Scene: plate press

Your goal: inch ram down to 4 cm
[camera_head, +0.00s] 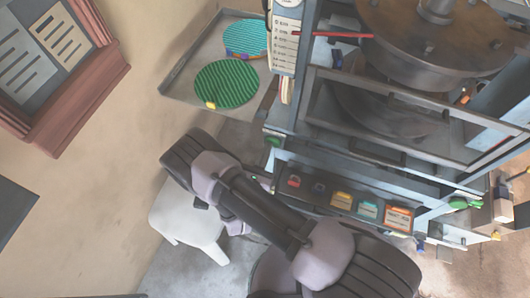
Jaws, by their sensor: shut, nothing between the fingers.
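The press ram (408,48), a dark round plate on a shaft, is at upper right. A red pointer (335,35) runs left from it to a white scale card (286,38), whose marks are too small to read. A framed clear guard (480,147) stands below the ram, and a dark round surface shows dimly behind it. My arm crosses the lower middle, left of and below the panel. My gripper cannot be made out; the arm hides that area.
A grey tray (180,85) at upper middle holds a green ribbed disc (226,85) and a teal ribbed disc (246,38). A white stool (188,222) stands behind my arm. Floor between is clear.

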